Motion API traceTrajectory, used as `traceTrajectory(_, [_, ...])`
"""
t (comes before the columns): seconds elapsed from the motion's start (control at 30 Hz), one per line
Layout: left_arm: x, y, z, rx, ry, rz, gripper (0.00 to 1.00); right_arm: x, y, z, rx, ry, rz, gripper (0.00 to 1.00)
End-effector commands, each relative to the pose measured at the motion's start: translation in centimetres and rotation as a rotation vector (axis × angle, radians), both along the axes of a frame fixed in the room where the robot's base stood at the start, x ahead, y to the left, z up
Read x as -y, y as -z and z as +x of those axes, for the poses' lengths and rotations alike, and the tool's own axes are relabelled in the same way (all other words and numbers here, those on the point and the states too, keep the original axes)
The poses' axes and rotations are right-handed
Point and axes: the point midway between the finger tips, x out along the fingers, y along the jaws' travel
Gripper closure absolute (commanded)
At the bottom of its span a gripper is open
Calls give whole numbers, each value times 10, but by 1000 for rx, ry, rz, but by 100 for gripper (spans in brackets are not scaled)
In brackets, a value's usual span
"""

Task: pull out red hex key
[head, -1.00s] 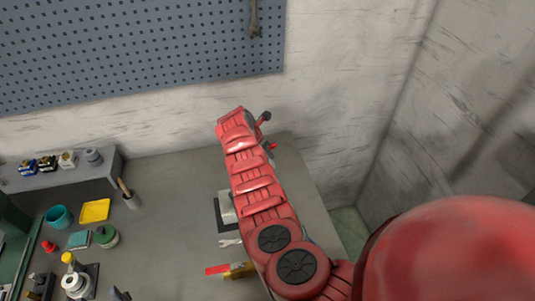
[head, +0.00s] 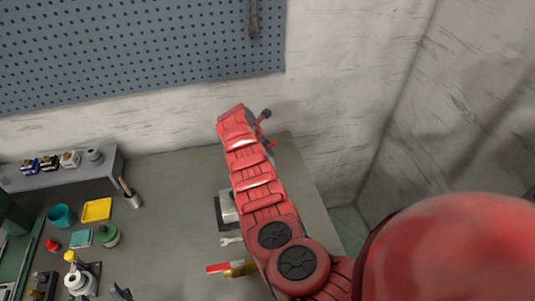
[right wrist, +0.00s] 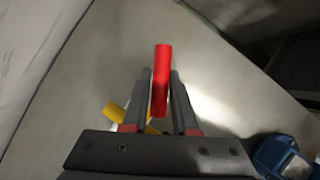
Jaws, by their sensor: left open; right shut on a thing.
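In the right wrist view a straight red rod, the red hex key (right wrist: 161,82), stands between the two dark fingers of my right gripper (right wrist: 161,84), which is shut on it. Yellow parts (right wrist: 114,111) show below and behind the fingers, partly covered. In the head view my red right arm reaches to the back right corner of the bench, and a small red bit (head: 272,144) shows beside its end; I cannot tell whether this is the key. My left gripper is out of view.
The grey bench (head: 175,190) is clear in the middle. A teal cup (head: 61,215), a yellow tray (head: 97,209) and a grey shelf (head: 110,168) stand at left. A blue object (right wrist: 285,158) is at lower right in the wrist view.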

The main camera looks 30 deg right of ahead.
Motion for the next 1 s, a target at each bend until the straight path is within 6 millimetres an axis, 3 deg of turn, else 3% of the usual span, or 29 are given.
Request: traceTrajectory(1.0, [0,-58,0,0,0,0,50,0,-56,0,0,0,0,100])
